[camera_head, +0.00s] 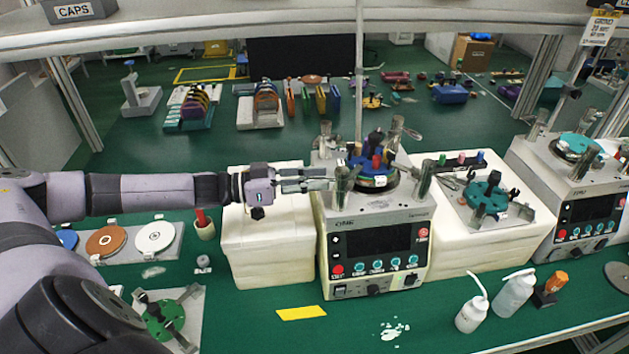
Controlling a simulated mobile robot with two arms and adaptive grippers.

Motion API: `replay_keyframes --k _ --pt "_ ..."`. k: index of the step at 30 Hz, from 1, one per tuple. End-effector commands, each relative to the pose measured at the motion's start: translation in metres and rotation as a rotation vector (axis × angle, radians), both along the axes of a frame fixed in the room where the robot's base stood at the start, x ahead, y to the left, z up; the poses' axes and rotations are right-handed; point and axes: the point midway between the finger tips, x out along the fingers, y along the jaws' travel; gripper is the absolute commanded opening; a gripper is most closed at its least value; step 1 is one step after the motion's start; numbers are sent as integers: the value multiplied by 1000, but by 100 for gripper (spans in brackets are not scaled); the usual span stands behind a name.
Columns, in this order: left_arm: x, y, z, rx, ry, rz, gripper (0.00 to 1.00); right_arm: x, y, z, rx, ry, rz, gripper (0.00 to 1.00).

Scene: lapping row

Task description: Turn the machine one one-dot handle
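Machine one, probably the nearer grey machine (378,216), stands at the middle with a dark screen and several buttons. Steel posts rise at its top corners, among them a front left post (341,186) and a front right post (425,181). A blue plate with dark and red knobs (375,162) sits between them. Dot marks are too small to read, so I cannot tell which part is the one-dot handle. My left gripper (328,179) reaches in from the left, fingertips at the front left post. Contact and finger gap are unclear. My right gripper is out of view.
White blocks (262,236) stand left of the machine. A white stand with a teal fixture (487,196) and a second machine (580,195) are at right. White bottles (472,314) stand in front. A yellow strip (301,313) lies on the green bench. A shelf (250,27) crosses above.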

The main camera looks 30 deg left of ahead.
Motion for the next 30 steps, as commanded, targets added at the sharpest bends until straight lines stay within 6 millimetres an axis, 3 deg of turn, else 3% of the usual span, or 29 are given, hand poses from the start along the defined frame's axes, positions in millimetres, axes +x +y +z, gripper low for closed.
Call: replay_keyframes --k 5,17,30 --pt "0 0 0 0 0 0 34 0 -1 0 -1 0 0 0" --pt "-5 5 -1 2 3 0 34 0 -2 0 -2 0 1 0" --pt "-62 69 -1 4 4 1 34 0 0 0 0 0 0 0"
